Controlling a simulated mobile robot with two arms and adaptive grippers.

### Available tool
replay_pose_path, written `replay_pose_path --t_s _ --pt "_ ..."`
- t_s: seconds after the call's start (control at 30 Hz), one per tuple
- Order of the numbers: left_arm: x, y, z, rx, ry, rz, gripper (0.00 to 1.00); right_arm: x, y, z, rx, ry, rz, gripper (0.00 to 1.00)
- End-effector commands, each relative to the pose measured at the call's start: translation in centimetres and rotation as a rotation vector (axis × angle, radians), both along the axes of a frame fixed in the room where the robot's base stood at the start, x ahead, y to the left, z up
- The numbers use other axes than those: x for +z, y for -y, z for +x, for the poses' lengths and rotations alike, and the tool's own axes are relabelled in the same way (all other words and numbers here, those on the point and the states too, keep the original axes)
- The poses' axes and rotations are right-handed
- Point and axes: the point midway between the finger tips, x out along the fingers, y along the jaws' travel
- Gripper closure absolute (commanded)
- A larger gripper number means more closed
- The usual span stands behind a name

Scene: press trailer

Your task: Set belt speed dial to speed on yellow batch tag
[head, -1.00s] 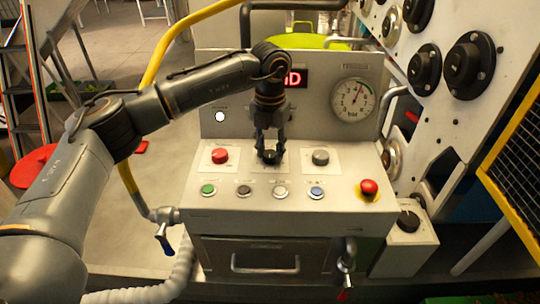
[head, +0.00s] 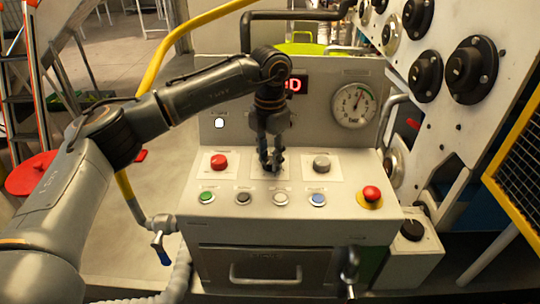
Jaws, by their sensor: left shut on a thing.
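My left gripper (head: 271,163) points down at the sloped control panel (head: 341,209), with its fingers closed around a small dark dial (head: 271,168) between the red knob and the grey knob. The fingers hide most of the dial, so its pointer and scale cannot be read. A red-lit display (head: 296,86) on the upright panel is partly covered by my left arm; only its last character, which looks like a D, shows. No yellow batch tag can be made out. My right gripper is not in view.
Near the dial are a red knob (head: 218,162), a grey knob (head: 321,164), a row of several small buttons (head: 280,198) and a red mushroom button (head: 371,193). A round gauge (head: 353,105) is behind. A yellow-framed mesh guard (head: 518,165) stands at right.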

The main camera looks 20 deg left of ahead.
Motion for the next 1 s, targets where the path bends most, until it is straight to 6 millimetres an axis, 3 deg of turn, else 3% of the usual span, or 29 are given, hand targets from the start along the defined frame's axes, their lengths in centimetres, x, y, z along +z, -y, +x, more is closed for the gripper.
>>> replay_pose_path --t_s 0.13,0.17,0.27,0.67,0.77,1.0 --pt "0.1 0.0 0.0 0.001 0.001 0.0 0.97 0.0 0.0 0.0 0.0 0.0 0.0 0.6" --pt "0.1 0.0 0.0 0.001 0.001 0.0 0.63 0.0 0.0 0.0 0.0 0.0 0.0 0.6" --pt "0.0 0.0 0.0 0.001 0.001 0.0 0.43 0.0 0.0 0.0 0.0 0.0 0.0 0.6" --pt "0.6 0.0 0.1 0.002 0.003 -0.001 0.42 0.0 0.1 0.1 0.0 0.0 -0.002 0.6" --pt "1.9 0.0 0.1 0.002 0.003 -0.001 0.42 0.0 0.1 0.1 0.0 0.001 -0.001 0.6" --pt "7.0 0.1 0.1 0.003 0.005 -0.002 0.42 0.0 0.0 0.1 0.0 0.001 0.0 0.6"
